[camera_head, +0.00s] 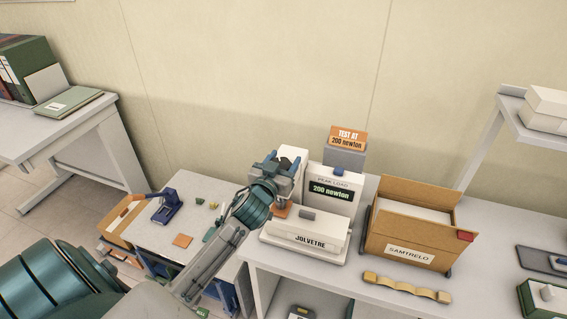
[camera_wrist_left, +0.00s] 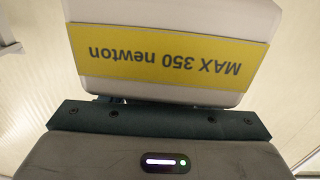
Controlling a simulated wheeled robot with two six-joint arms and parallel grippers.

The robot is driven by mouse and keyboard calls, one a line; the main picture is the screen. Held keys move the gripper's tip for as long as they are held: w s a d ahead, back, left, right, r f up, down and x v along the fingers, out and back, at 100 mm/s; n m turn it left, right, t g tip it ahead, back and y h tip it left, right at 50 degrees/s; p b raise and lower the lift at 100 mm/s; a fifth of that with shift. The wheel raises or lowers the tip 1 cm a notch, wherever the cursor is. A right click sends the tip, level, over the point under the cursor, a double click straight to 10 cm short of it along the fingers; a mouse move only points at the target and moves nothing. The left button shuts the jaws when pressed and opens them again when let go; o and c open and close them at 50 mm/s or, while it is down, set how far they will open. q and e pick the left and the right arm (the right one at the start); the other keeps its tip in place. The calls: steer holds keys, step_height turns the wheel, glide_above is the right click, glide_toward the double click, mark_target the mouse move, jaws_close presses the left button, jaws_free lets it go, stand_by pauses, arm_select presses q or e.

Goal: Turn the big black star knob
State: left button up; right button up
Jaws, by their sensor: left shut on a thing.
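My left gripper (camera_head: 286,163) reaches up to the top of the white testing machine (camera_head: 318,179) and is shut on the big black star knob. Only a dark bit shows between the fingers, and the rest of the knob is hidden by the gripper. In the left wrist view, the machine's white head with a yellow label (camera_wrist_left: 170,53) reading "MAX 350 newton" appears upside down, close beyond the gripper body (camera_wrist_left: 160,150). The fingertips and the knob are not visible there. The machine's display (camera_head: 331,190) reads "200 newton". My right gripper is not in view.
An orange sign (camera_head: 347,138) reading "TEST AT 200 newton" stands behind the machine. A cardboard box (camera_head: 408,254) labelled "SAMTRELO" stands to its right, with a tan curved strip (camera_head: 407,288) in front. A lower table (camera_head: 166,239) with a blue device (camera_head: 167,207) is left.

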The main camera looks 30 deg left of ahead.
arm_select(q)
steer(key=n+y+b, duration=0.2)
steer(key=y+b, duration=0.1)
steer(key=shift+a+f+g, duration=0.1)
steer(key=shift+f+g, duration=0.1)
steer(key=shift+g, duration=0.2)
steer(key=shift+s+a+r+n+y+b, duration=0.1)
steer(key=shift+r+n+y+b, duration=0.05)
steer(key=shift+n+y+b, duration=0.2)
steer(key=shift+g+y, duration=0.25)
steer(key=shift+g, duration=0.05)
steer(key=o, duration=1)
steer(key=shift+r, duration=0.1)
steer(key=shift+s, duration=0.1)
steer(key=b+v, duration=0.3)
steer(key=v, duration=0.7)
steer(key=shift+s, duration=0.3)
